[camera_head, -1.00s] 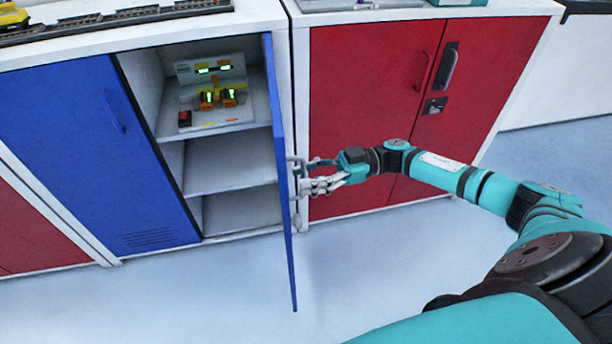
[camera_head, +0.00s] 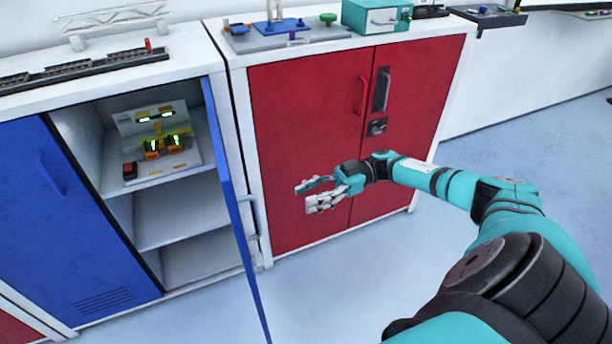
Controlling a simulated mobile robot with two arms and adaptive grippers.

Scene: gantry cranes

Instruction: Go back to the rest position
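My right gripper (camera_head: 312,195) is in front of the red cabinet, clear of the blue door and its handle. Its two fingers are spread apart and nothing is between them. My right arm reaches in from the right side of the picture. The open blue door (camera_head: 228,190) stands out from the blue cabinet (camera_head: 70,225), to the left of the gripper. My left gripper is not in the picture.
The red cabinet (camera_head: 300,120) is shut. The blue cabinet's upper shelf holds a device (camera_head: 160,145) with glowing green parts. A teal box (camera_head: 376,15) and a grey board (camera_head: 285,38) sit on top. Floor at right (camera_head: 530,150) is clear.

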